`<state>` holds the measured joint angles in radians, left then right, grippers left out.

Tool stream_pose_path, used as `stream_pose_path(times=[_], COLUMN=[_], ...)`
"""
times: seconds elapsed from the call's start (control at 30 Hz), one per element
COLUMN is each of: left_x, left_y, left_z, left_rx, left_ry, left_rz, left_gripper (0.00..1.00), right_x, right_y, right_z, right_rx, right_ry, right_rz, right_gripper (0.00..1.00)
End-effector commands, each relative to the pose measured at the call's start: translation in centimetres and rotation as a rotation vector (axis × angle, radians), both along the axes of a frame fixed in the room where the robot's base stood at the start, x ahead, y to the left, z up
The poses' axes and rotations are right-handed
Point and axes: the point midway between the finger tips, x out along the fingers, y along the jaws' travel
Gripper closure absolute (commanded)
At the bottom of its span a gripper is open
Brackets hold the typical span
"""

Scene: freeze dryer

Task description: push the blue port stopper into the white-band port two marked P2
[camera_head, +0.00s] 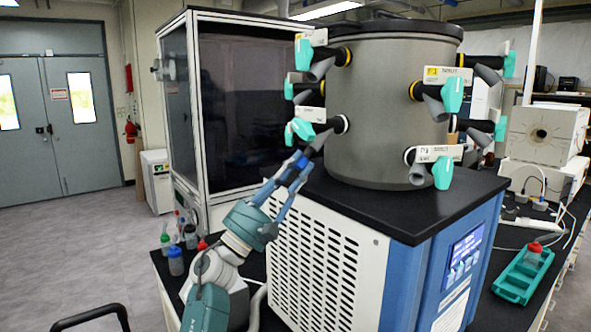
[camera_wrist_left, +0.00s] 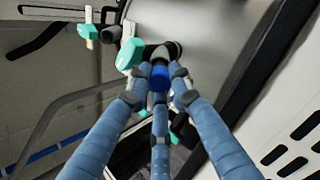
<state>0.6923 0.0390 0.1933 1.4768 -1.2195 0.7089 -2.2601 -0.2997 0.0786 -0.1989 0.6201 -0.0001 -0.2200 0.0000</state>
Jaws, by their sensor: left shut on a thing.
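My left gripper (camera_head: 297,168) reaches up from the lower left to the left side of the grey drum. Its fingers are shut around the blue port stopper (camera_wrist_left: 160,78), which shows between the fingertips (camera_wrist_left: 158,84) in the left wrist view. In the head view, the stopper is mostly hidden by the fingers. Just beyond it is the dark angled mouth (camera_head: 318,143) of the drum's lower-left port, which also shows in the left wrist view (camera_wrist_left: 168,50). The stopper is in line with this mouth; I cannot tell how deep it sits. My right gripper is out of view.
Several other ports with teal handles ring the grey drum (camera_head: 385,100), which stands on the white and blue dryer (camera_head: 325,260). Small bottles (camera_head: 176,260) stand at the left.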

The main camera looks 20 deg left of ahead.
Motion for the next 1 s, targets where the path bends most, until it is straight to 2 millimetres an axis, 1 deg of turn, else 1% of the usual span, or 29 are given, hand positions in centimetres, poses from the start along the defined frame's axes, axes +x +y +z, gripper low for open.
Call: stream_pose_path(times=[1.0], left_x=[0.8], left_y=[-0.6], left_z=[1.1], left_rx=[-0.001], left_ry=[-0.002], left_rz=[0.001], left_gripper=[0.97], right_x=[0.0], right_y=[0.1], right_z=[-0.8], right_rx=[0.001], right_ry=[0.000], right_rz=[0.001], right_gripper=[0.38])
